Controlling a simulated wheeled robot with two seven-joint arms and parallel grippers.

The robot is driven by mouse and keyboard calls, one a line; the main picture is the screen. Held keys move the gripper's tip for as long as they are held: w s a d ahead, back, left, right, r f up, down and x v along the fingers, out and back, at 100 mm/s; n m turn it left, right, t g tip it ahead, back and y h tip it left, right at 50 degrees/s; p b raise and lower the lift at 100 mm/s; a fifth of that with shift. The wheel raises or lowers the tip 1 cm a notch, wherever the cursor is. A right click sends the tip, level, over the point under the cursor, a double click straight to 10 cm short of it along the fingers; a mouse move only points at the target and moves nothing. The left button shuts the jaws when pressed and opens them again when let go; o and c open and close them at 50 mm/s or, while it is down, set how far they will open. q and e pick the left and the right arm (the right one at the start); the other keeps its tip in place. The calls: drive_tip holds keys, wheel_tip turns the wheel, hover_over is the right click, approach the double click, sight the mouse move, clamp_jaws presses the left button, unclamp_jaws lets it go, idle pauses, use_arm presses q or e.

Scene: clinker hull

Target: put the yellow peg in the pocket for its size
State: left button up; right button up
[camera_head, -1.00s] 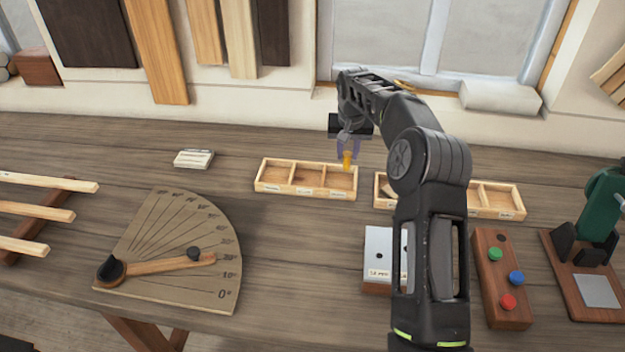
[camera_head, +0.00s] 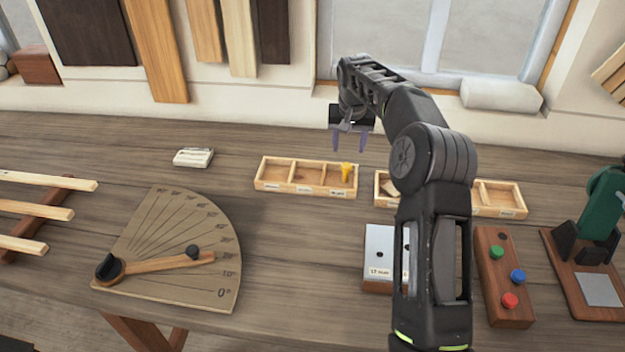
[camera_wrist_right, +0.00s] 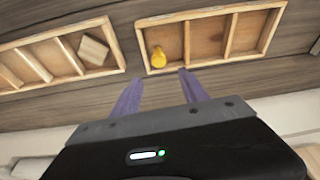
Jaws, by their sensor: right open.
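The yellow peg (camera_head: 346,170) stands in the right-hand compartment of the left wooden tray (camera_head: 290,189), a tray with three labelled pockets. In the right wrist view the peg (camera_wrist_right: 158,57) sits in the end pocket of that tray (camera_wrist_right: 225,62), on the picture's left, near its corner. My right gripper (camera_head: 349,143) is open and empty above and behind the peg, apart from it. Its two purple fingers (camera_wrist_right: 161,88) also show in the right wrist view. The label wording is too small to read surely. My left gripper is not in view.
A second divided tray (camera_head: 497,199) lies to the right, partly behind my arm, with a wooden block (camera_head: 390,188) in it. A metal-topped block (camera_head: 379,250), a button box (camera_head: 502,277) and a protractor board (camera_head: 180,250) stand nearer. The bench between the trays and the board is clear.

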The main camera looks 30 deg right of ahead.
drive_tip(key=v, duration=0.5)
drive_tip(key=shift+r+b, duration=0.1)
drive_tip(key=shift+b, duration=0.3)
idle(0.4)
